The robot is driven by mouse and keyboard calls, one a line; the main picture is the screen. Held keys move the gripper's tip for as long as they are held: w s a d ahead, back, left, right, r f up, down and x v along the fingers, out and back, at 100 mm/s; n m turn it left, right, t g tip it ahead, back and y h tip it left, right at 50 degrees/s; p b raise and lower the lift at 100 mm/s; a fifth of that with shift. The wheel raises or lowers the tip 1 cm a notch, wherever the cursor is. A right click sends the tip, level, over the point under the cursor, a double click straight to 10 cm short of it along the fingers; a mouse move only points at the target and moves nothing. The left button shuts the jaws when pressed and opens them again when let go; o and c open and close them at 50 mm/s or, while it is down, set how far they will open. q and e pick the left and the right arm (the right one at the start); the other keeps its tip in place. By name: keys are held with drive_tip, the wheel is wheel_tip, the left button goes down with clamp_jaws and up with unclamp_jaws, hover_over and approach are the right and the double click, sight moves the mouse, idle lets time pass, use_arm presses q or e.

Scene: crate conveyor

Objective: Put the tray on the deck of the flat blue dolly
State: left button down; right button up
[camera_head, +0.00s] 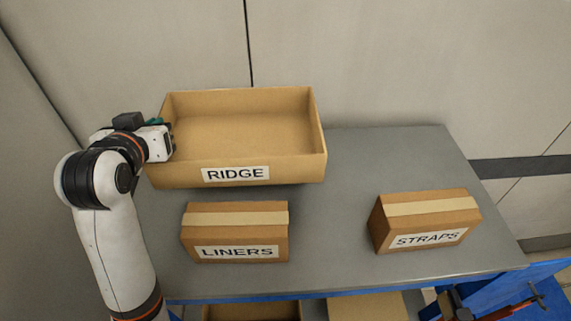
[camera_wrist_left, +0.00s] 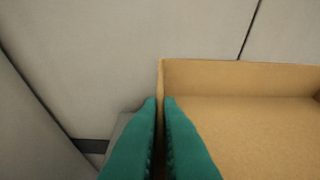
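The tray is an open tan cardboard box labelled RIDGE (camera_head: 290,172), at the back left of the grey table in the head view. It looks empty and level. Its left wall also shows in the left wrist view (camera_wrist_left: 161,75). My left gripper (camera_head: 170,135) is at that left wall. In the left wrist view its two green fingers (camera_wrist_left: 160,100) are close together, one on each side of the wall, pinching it. My right gripper is in neither view. A blue surface (camera_head: 550,290) shows at the lower right; I cannot tell whether it is the dolly.
On the grey table (camera_head: 335,225), a closed LINERS box (camera_head: 236,220) stands in front of the tray and a closed STRAPS box (camera_head: 425,210) at the right. The table is clear between them and at the back right. A plain wall (camera_head: 400,60) rises behind.

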use_arm(q)
wheel_tip(320, 180, down, 5)
drive_tip(key=shift+s+f, duration=0.1)
drive_tip(key=shift+f, duration=0.1)
drive_tip(key=shift+a+f, duration=0.1)
drive_tip(key=shift+f, duration=2.35)
drive_tip(key=c, duration=1.6)
unclamp_jaws()
